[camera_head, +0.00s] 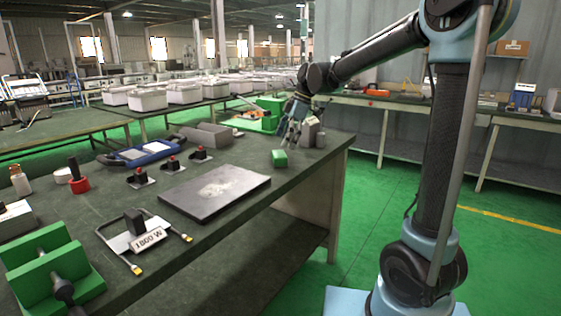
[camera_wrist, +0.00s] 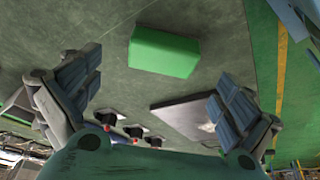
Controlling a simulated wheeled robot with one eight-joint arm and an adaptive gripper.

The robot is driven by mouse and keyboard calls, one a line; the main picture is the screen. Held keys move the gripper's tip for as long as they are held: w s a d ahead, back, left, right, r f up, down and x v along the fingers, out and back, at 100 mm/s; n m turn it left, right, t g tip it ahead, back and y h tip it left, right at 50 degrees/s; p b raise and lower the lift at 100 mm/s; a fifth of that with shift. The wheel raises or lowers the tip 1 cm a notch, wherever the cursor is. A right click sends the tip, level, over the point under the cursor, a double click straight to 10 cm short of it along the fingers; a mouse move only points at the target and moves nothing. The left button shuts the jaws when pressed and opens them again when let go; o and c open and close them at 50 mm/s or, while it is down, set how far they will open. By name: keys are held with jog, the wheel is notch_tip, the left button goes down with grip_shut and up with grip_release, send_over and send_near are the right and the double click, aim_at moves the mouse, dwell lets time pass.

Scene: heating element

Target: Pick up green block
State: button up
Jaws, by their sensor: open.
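The green block (camera_head: 280,158) lies on the dark green table near its right edge, beyond the dark plate. In the wrist view the green block (camera_wrist: 164,52) lies on the table, ahead of and between the spread fingers. My gripper (camera_head: 291,138) hangs above and slightly behind the block in the head view, apart from it. My gripper (camera_wrist: 150,98) is open with nothing between its fingers.
A dark flat plate (camera_head: 215,192) lies nearer on the table. Black parts with red tops (camera_head: 170,164) stand left of it. The table's right edge (camera_head: 335,150) is near the block.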

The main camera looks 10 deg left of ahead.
aim_at(279, 153)
jog(key=shift+x, duration=2.95)
jog(key=shift+s, duration=0.15)
jog(key=shift+d, duration=0.1)
jog(key=c, duration=1.3)
jog(key=shift+r, duration=0.1)
notch_tip(279, 153, up, 10)
jog(key=shift+f, duration=0.1)
